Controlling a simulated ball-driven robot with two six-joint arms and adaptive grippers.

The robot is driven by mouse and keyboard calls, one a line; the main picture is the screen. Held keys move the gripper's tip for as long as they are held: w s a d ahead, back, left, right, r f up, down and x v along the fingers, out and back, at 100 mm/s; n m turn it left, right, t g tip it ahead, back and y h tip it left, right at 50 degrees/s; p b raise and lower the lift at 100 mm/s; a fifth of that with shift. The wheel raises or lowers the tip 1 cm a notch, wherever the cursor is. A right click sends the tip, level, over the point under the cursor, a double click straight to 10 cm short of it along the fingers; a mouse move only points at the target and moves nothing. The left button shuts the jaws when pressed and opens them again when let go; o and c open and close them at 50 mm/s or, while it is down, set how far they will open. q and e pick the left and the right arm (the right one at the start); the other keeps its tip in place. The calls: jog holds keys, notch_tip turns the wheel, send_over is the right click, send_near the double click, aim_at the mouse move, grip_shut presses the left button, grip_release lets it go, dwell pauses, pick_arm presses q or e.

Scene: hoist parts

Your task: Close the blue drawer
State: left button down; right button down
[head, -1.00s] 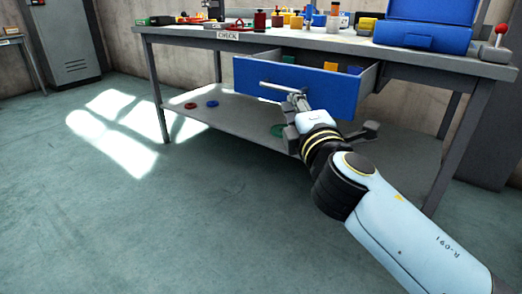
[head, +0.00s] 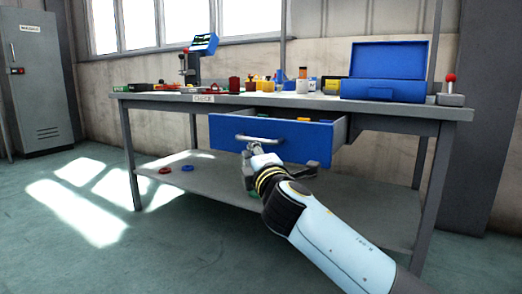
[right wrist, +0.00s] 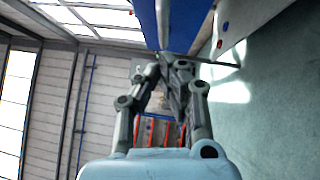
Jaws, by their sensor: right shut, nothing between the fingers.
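The blue drawer (head: 300,140) hangs under the workbench top and stands open, with its grey right side wall showing behind the front. A pale bar handle (head: 262,140) is on its front. My right gripper (head: 252,150) is at the drawer front, just below the handle; whether it touches cannot be told. In the right wrist view my right gripper (right wrist: 172,58) has its fingertips together, with the blue drawer front (right wrist: 183,22) just beyond them. The drawer's inside is mostly hidden by its front. My left gripper is out of view.
The grey workbench (head: 400,108) carries a blue open case (head: 385,90), a red-knobbed lever box (head: 450,92) and several small parts. A lower shelf (head: 210,185) holds a red ring (head: 165,170) and a blue ring (head: 187,168). The floor at left is clear.

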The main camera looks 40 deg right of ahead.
jog(key=d, duration=0.1)
jog(key=w+d, duration=0.1)
jog(key=d, duration=0.1)
jog(key=shift+r, duration=0.15)
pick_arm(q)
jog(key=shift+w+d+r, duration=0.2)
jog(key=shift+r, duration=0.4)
pick_arm(e)
jog(key=shift+r, duration=0.1)
jog(key=shift+d, duration=0.15)
